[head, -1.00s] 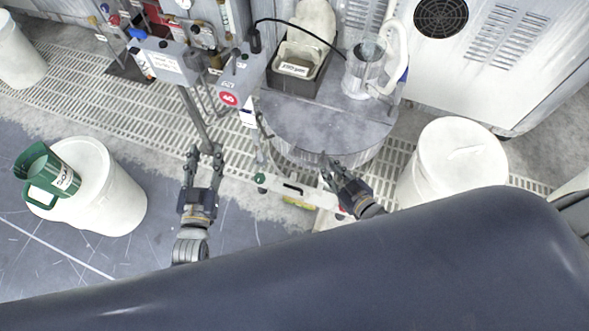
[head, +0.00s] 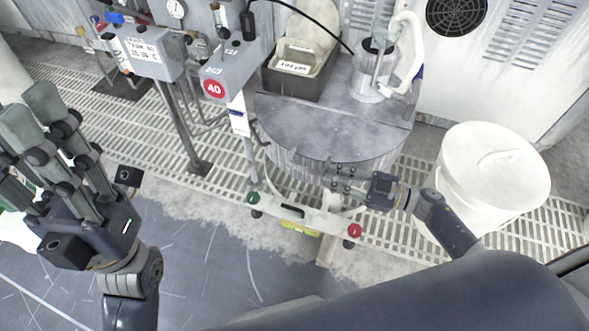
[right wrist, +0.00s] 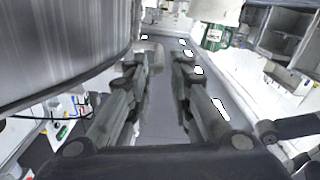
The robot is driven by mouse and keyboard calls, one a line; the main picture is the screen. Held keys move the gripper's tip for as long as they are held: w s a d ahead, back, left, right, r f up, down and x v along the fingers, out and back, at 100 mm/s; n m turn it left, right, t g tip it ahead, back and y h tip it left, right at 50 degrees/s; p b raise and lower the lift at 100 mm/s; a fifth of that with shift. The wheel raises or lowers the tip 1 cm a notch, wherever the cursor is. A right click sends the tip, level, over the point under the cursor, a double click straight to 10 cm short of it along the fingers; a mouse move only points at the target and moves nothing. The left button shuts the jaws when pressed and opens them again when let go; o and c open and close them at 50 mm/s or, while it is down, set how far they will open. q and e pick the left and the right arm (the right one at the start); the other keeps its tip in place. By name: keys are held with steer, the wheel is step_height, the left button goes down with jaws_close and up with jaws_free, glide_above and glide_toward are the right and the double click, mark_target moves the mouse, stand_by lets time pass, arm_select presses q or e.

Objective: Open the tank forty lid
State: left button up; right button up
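Tank forty is the round grey metal tank (head: 300,170) in the middle of the head view, beside a red round 40 sign (head: 214,89). Its flat grey lid (head: 310,125) lies level on top, with no visible gap. My right gripper (head: 330,178) is at the tank's front right, just below the lid's rim; contact is unclear. In the right wrist view its fingers (right wrist: 162,72) are apart with nothing between them, and the tank's curved wall fills the upper left. My left gripper (head: 28,112) is raised large at the left, empty, its fingers spread.
A white bar (head: 305,214) with green and red knobs stands before the tank. A black bin (head: 290,80) and a clear cylinder (head: 371,80) stand at the tank's back. A lidded white bucket (head: 495,175) is at the right. Grey control boxes (head: 150,50) stand at the left.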

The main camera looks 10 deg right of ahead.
mark_target(295, 167)
steer(key=b+x, duration=0.3)
steer(key=x, duration=0.8)
steer(key=shift+d, duration=0.1)
jaws_close()
